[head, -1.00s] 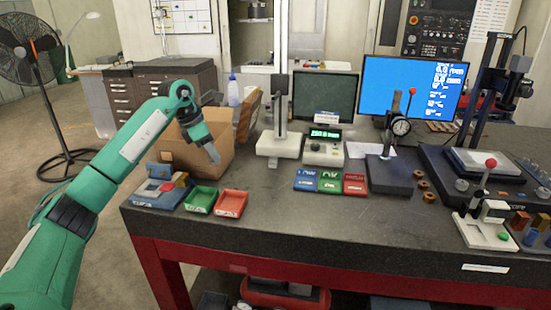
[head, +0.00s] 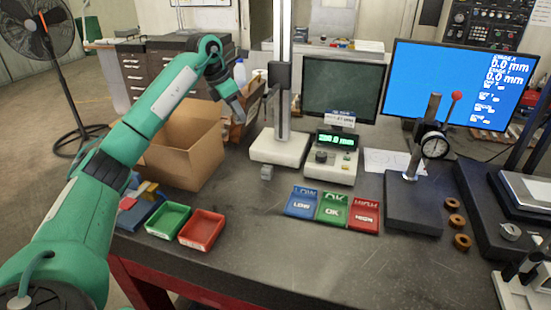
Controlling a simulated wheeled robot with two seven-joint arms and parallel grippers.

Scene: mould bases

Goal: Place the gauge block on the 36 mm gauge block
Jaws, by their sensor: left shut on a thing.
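A small grey block (head: 267,172) stands on the dark surface plate at the front edge of the white base of the comparator stand (head: 281,146). I cannot read a size on it. My left gripper (head: 236,106) is up and to the left of this block, pointing down beside the stand's column and near the cardboard box. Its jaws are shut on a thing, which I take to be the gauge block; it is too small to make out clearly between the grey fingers. My right gripper is not in view.
Green (head: 168,220) and red (head: 202,229) trays lie at front left. LOW, OK and HIGH pads (head: 333,208) lie right of centre. A readout box (head: 331,158), a dial gauge stand (head: 414,200) and a cardboard box (head: 185,148) surround the clear middle.

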